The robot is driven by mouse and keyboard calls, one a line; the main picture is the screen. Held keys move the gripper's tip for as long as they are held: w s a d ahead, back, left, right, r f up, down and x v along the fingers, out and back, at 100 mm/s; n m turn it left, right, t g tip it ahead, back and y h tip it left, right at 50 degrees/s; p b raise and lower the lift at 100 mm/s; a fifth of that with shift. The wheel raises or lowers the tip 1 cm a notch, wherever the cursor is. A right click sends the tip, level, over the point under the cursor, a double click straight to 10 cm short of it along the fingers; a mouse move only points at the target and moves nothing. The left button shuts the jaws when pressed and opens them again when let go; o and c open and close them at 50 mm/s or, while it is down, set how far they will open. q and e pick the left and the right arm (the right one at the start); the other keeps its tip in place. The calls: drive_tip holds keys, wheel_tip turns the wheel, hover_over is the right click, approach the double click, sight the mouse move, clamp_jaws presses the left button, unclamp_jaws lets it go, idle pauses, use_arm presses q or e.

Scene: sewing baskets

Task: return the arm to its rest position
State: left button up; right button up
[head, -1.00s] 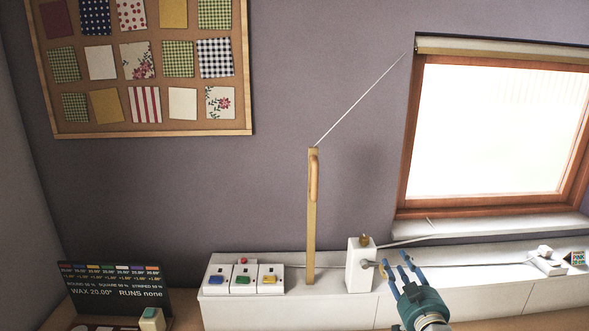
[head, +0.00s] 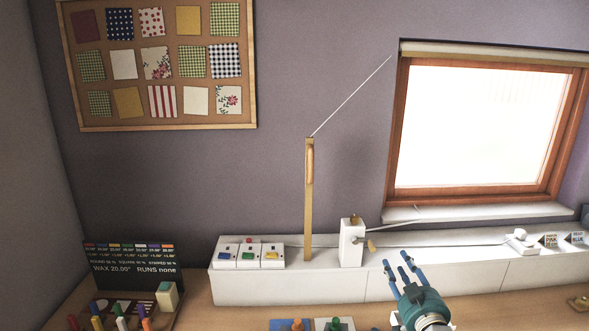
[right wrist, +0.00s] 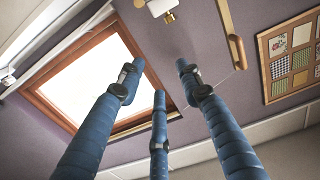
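My right gripper (head: 402,266) is at the lower right in the head view, with its blue fingers spread and pointing up. It stands in front of the white ledge, a little to the right of the white crank box (head: 349,246), and is apart from it. In the right wrist view the three blue fingers of this gripper (right wrist: 158,80) are apart with nothing between them. Beyond them show the window, the wall and part of a white box with a brass knob (right wrist: 169,17). My left gripper is not in view.
The white ledge (head: 300,289) carries button boxes (head: 247,255) and an upright wooden post (head: 309,215) with a cord. A dark price board (head: 130,258) and coloured pegs (head: 97,322) are at the lower left. The wooden table (head: 230,318) is partly bare in front.

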drive_tip(key=s+a+f+n+g+y, duration=0.1)
drive_tip(key=s+a+f+g, duration=0.3)
drive_tip(key=s+f, duration=0.5)
drive_tip(key=s+a+f+n+g, duration=0.1)
drive_tip(key=s+a+f+g, duration=0.3)
drive_tip(key=s+f, duration=0.6)
drive_tip(key=s+f+g+h, duration=0.1)
drive_tip(key=s+g, duration=0.5)
drive_tip(key=s, duration=2.3)
wheel_tip(320, 180, down, 30)
drive_tip(key=g+b, duration=0.2)
drive_tip(key=b, duration=0.3)
use_arm(q)
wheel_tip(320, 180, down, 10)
drive_tip(key=b, duration=0.5)
use_arm(e)
drive_tip(key=s+d+f, duration=0.2)
drive_tip(key=s+f, duration=0.7)
drive_tip(key=f, duration=0.2)
drive_tip(key=s+d+f+g, duration=0.1)
drive_tip(key=s+f, duration=0.8)
drive_tip(key=f, duration=0.3)
drive_tip(key=shift+s+d+h, duration=0.3)
drive_tip(key=shift+s+d, duration=0.05)
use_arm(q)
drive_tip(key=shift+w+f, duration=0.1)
use_arm(e)
drive_tip(key=shift+f, duration=0.1)
drive_tip(key=shift+c, duration=0.5)
